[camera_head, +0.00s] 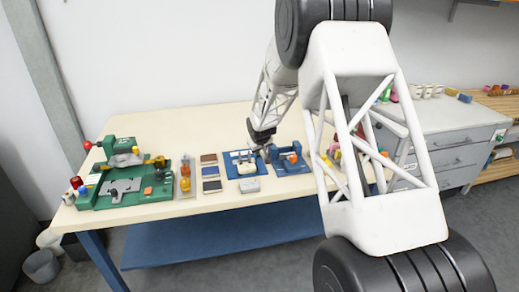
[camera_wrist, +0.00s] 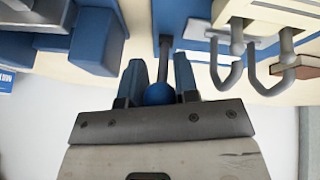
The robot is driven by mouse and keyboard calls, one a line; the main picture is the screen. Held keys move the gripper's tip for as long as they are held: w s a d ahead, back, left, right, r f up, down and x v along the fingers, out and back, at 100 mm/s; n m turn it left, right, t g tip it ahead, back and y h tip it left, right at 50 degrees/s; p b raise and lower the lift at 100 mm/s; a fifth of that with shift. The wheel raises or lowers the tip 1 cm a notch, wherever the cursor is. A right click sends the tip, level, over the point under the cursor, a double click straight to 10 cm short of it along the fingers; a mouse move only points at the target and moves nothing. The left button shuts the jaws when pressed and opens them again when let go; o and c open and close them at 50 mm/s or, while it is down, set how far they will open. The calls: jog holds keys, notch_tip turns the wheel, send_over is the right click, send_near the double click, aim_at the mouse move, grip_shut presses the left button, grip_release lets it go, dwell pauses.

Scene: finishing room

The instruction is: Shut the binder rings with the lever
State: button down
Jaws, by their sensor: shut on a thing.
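In the wrist view my gripper (camera_wrist: 161,74) has its two blue fingers on either side of a blue ball knob (camera_wrist: 159,94) and is shut on it. The knob sits on the end of a grey lever rod (camera_wrist: 166,48). To its right, two grey curved binder rings (camera_wrist: 236,62) (camera_wrist: 286,62) show as open hooks, with a gap at their ends. In the head view my gripper (camera_head: 262,141) is over the right side of a blue plate (camera_head: 229,169) on the bench. The lever and rings are too small there to make out.
A second blue fixture (camera_head: 291,166) stands just right of the plate. Small flat samples (camera_head: 210,171) and a green machine base (camera_head: 100,200) lie to the left on the cream bench (camera_head: 185,117). A grey drawer cabinet (camera_head: 455,158) stands at right.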

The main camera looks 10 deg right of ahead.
dwell(0.4)
jog(key=c, duration=0.9)
grip_release()
jog(key=shift+o, duration=0.2)
jog(key=shift+s+r, duration=0.1)
jog(key=v, duration=0.7)
jog(key=shift+s+r, duration=0.15)
jog(key=shift+r, duration=0.1)
jog(key=shift+r, duration=0.1)
